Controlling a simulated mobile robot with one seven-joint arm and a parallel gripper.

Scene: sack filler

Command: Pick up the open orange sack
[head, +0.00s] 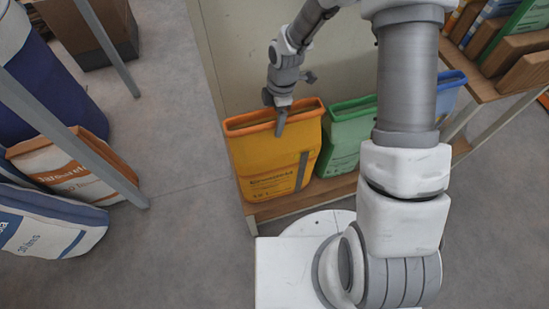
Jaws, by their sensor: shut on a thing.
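The open orange sack (262,158) stands upright at the left end of a low wooden shelf, its mouth open at the top. Its front is yellow-orange with print and a dark vertical strip. My gripper (281,120) is at the sack's top rim, shut on the rim near its middle, with one finger showing on the front side. The other finger is mostly hidden behind the rim and inside the mouth. The sack's base seems to be at the shelf board; I cannot tell whether it is clear of it.
A green sack (345,140) stands close at the right, with a blue sack (449,92) beyond it, partly behind my arm. A shelf with boxes (512,55) is at upper right. Filled sacks (70,165) lie behind a metal leg (85,140) at left. Floor between is clear.

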